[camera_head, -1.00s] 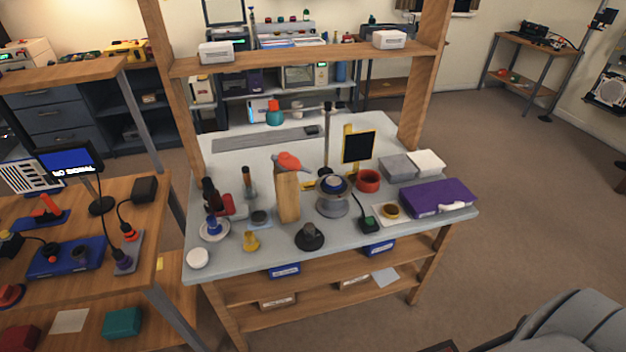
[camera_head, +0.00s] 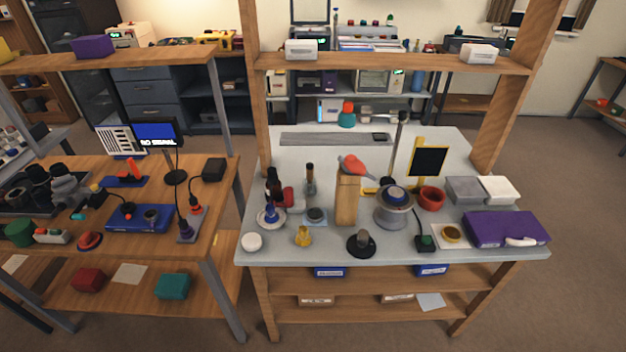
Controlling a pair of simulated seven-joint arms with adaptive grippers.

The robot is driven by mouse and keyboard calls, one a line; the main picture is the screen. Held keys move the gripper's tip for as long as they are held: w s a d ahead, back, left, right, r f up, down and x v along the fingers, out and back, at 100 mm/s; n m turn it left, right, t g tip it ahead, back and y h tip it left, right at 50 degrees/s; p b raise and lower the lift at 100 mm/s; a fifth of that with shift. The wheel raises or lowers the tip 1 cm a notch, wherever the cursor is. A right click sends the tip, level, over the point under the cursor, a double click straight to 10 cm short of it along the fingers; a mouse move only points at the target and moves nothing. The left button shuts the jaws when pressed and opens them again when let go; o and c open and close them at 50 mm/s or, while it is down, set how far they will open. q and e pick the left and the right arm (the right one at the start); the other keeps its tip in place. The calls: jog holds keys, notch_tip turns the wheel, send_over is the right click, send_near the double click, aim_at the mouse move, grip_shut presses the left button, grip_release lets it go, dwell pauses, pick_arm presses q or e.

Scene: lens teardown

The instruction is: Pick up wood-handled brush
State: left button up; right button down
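Neither of my grippers is in view.
A purple case (camera_head: 507,229) lies at the bench's right end. A lamp-like stand (camera_head: 393,150) and a black panel on a yellow frame (camera_head: 429,162) rise behind a round metal part (camera_head: 394,208).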

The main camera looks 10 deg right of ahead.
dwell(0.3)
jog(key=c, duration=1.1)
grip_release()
